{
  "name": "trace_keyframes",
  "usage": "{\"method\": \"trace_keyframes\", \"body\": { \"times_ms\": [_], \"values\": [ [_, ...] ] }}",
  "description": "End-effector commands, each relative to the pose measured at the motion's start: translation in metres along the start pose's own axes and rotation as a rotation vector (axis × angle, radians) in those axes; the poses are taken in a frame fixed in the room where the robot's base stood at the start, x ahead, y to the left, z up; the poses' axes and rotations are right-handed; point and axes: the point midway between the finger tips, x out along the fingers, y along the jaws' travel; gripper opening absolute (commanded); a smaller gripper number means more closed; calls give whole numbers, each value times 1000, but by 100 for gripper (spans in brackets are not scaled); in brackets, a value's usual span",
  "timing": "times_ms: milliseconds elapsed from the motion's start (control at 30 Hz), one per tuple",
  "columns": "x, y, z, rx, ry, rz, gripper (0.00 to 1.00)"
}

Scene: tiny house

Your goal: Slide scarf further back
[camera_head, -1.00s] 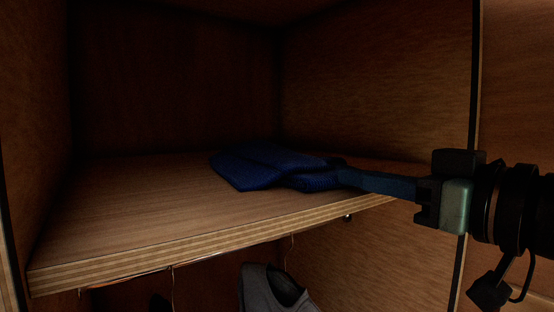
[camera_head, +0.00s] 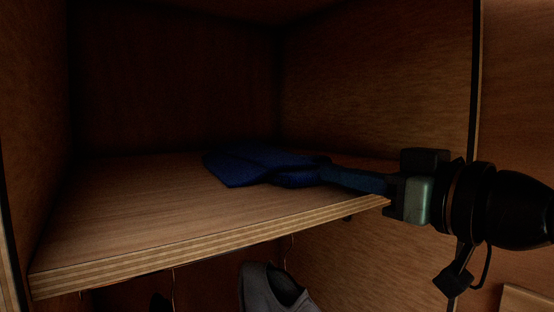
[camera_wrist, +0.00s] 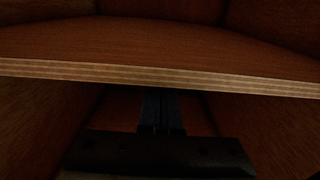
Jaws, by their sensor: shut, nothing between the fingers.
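The dark blue folded scarf (camera_head: 255,165) lies flat on the wooden shelf (camera_head: 130,220), right of its middle. In the head view my gripper (camera_head: 332,175) comes in from the right at the shelf's front right corner. Its slim bluish fingers are shut and reach left to the scarf's right end, where they seem to touch it. The exact contact is too dark to tell. In the wrist view the shut fingers (camera_wrist: 161,105) show below the shelf's front edge. The scarf does not show there.
Wooden walls close the compartment at the left, back and right. The right side panel (camera_head: 385,80) stands close to my gripper. The shelf's left half is bare.

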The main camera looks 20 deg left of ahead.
Motion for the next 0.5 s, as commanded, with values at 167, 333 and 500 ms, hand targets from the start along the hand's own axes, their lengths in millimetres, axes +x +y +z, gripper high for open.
{"method": "trace_keyframes", "body": {
  "times_ms": [167, 333, 500],
  "values": [
    [6, -1, 0, 0, 0, -1, 0],
    [11, 0, 0, 0, 0, -1, 0],
    [16, 0, 0, 0, 0, -1, 0]
  ]
}}
